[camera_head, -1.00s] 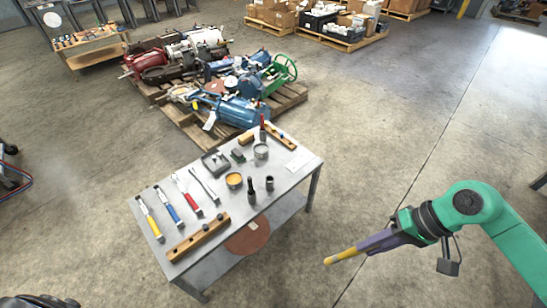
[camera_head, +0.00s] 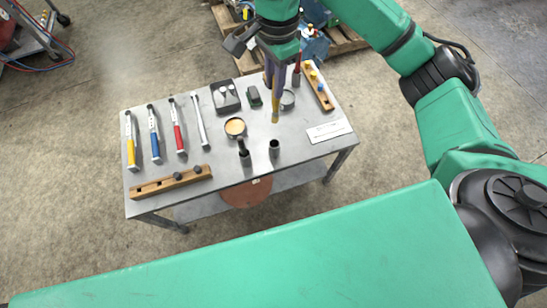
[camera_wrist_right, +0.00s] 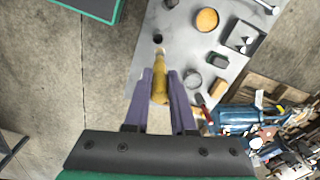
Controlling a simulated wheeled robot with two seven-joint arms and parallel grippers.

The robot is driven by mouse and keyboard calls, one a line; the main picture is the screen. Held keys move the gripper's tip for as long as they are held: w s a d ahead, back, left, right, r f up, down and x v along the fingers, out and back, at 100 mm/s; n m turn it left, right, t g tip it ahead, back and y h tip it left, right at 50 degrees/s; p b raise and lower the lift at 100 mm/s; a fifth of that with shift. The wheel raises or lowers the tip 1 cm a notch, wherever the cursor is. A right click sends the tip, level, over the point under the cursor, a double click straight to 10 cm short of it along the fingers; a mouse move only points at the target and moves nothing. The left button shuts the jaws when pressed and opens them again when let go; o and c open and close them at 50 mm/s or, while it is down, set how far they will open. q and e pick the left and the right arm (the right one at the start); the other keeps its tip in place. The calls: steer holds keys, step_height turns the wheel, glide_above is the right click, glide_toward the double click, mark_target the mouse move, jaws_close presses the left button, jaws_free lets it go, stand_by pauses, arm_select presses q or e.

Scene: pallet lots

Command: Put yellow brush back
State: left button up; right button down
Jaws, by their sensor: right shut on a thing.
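My right gripper (camera_head: 277,92) is shut on the yellow brush (camera_head: 275,115). It holds the brush pointing down over the right half of the grey table (camera_head: 210,185). In the right wrist view, the yellow brush (camera_wrist_right: 160,82) sits between the two purple fingers, its far end close to a dark round opening (camera_wrist_right: 158,39). A dark cup (camera_head: 274,147) stands on the table in front of the brush in the head view. Beside it on the left stands another holder with a dark upright thing (camera_head: 243,152) in it. I cannot tell whether the brush touches anything. My left gripper is not in view.
A yellow-filled tin (camera_head: 235,127), a grey tin (camera_head: 287,101), a black tray (camera_head: 225,96) and a wooden rack (camera_head: 318,86) stand close around. Several coloured-handled tools lie at the left, behind a wooden bar (camera_head: 171,182). A white card (camera_head: 329,131) lies at the right.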

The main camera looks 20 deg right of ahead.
mark_target(274, 111)
steer(key=shift+a+f+m, duration=0.15)
steer(key=shift+f+m, duration=0.35)
steer(key=shift+m, duration=0.1)
step_height(274, 111, down, 19)
steer(key=shift+b, duration=0.3)
steer(key=c, duration=0.8)
jaws_free()
steer(key=shift+w+r, duration=0.1)
steer(key=shift+r, duration=0.1)
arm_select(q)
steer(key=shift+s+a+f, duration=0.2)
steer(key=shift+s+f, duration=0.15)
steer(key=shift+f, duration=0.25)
arm_select(e)
steer(key=shift+o, duration=0.2)
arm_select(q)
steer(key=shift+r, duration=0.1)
arm_select(e)
steer(key=shift+r, duration=0.1)
step_height(274, 111, up, 12)
steer(key=shift+r, duration=0.1)
steer(key=shift+d, duration=0.2)
